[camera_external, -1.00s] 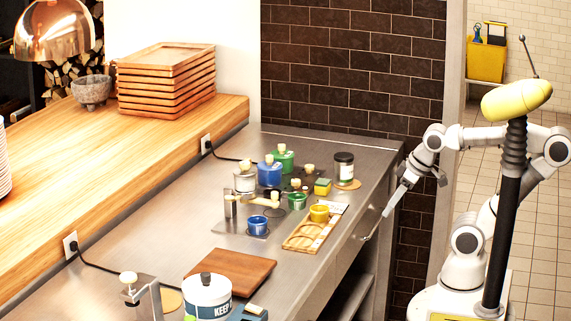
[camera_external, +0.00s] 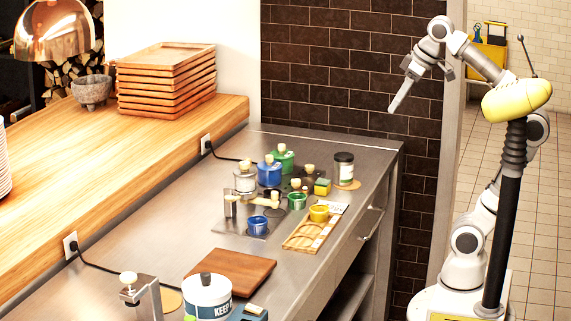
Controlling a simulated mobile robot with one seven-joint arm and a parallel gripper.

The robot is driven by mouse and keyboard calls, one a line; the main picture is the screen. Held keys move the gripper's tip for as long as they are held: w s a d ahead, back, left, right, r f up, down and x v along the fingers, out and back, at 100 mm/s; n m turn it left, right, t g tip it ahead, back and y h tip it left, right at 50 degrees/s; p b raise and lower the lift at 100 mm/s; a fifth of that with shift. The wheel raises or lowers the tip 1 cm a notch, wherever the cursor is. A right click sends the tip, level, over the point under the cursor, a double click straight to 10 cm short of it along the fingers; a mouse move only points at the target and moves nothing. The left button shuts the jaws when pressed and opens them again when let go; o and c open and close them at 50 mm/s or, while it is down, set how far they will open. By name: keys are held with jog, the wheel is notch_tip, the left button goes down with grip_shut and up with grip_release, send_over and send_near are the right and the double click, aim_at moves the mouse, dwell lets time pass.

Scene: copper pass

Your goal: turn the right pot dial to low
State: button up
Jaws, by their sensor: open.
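A blue pot (camera_external: 269,174), a green pot (camera_external: 284,157) and a silver pot (camera_external: 244,180) stand in a cluster on the steel counter, each with a pale knob on top. The green pot is the farthest back. The pot dials and their settings are too small to make out. My gripper (camera_external: 393,108) is raised in front of the dark tiled wall, well above the counter and to the right of the pots. It touches nothing and is open, though its fingers look nearly merged from this angle.
A lidded jar (camera_external: 344,168) sits at the counter's right. A wooden board (camera_external: 230,271) lies nearer the camera. A handle (camera_external: 370,228) sticks out from the counter front.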

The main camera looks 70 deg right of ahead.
jog(key=w+d+r+n+g+p, duration=0.1)
jog(key=w+d+r+p, duration=0.3)
jog(key=w, duration=0.3)
jog(key=w+d+r+p, duration=0.3)
jog(key=w+p, duration=0.2)
jog(key=w, duration=0.3)
jog(key=w+d+f+p, duration=0.1)
jog(key=w+d+p, duration=0.25)
jog(key=d, duration=0.35)
jog(key=w+d+f+y+p, duration=0.1)
jog(key=w+d+p, duration=0.25)
jog(key=d, duration=0.25)
jog(key=w+d+f+p, duration=0.1)
jog(key=w+d+p, duration=0.25)
jog(key=d, duration=0.35)
send_near(311, 166)
jog(key=shift+n, duration=0.4)
jog(key=x, duration=0.4)
jog(key=b+x, duration=0.1)
jog(key=x, duration=0.4)
jog(key=shift+w+d+r, duration=0.1)
jog(key=shift+w+r, duration=0.05)
jog(key=shift+w, duration=0.05)
grip_shut()
